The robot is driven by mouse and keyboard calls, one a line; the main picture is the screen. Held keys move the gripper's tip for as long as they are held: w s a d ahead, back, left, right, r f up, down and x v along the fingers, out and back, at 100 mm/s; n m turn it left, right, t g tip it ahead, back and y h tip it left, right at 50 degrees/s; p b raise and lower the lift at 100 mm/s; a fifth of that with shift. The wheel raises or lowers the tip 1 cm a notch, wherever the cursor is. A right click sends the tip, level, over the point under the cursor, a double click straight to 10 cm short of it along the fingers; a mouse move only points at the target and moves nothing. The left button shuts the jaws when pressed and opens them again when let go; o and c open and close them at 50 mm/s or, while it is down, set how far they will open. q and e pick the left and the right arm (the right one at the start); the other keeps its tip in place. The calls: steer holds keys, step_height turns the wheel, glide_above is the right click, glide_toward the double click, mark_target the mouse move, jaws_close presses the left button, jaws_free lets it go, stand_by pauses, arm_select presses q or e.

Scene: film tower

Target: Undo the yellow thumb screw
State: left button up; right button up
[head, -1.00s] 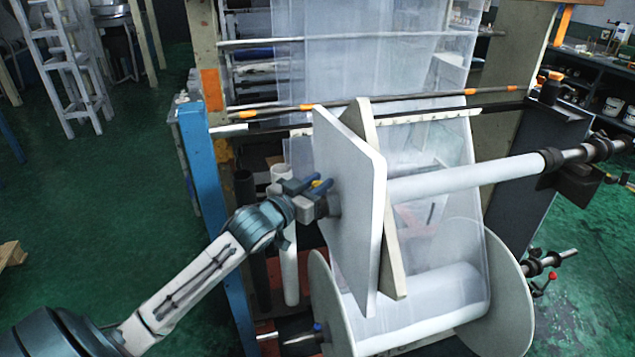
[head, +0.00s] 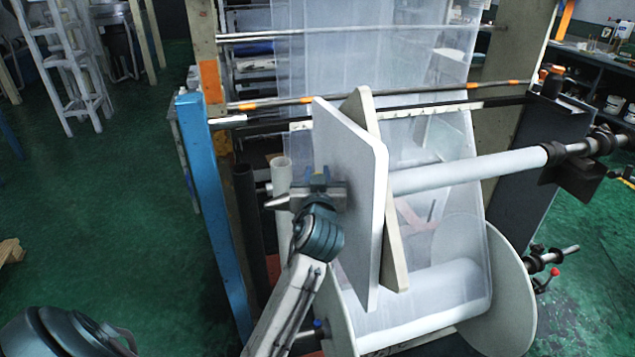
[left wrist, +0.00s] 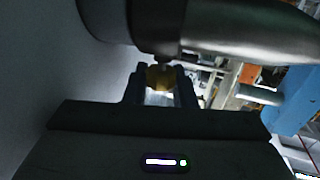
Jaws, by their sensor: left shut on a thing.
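The yellow thumb screw (left wrist: 160,77) shows in the left wrist view, between the two dark fingers of my left gripper (left wrist: 161,90). The fingers are shut on it, just below the metal shaft end (left wrist: 255,32) and its dark collar. In the head view my left gripper (head: 320,178) is at the shaft end (head: 279,202), beside the outer face of the pale square plate (head: 350,200). The screw is hidden there. My right gripper is in neither view.
A white core (head: 470,171) runs from the plates to a dark bearing at the right. A lower film roll (head: 425,305) with round flanges lies below. A blue post (head: 210,210) stands left of my left gripper. Green floor is open at the left.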

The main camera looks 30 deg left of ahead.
arm_select(q)
steer(key=shift+f+n+g+y+b, duration=0.1)
steer(key=shift+n+g+y+b, duration=0.2)
steer(key=shift+n+g+y, duration=0.15)
steer(key=o, duration=0.9)
steer(key=shift+o, duration=0.2)
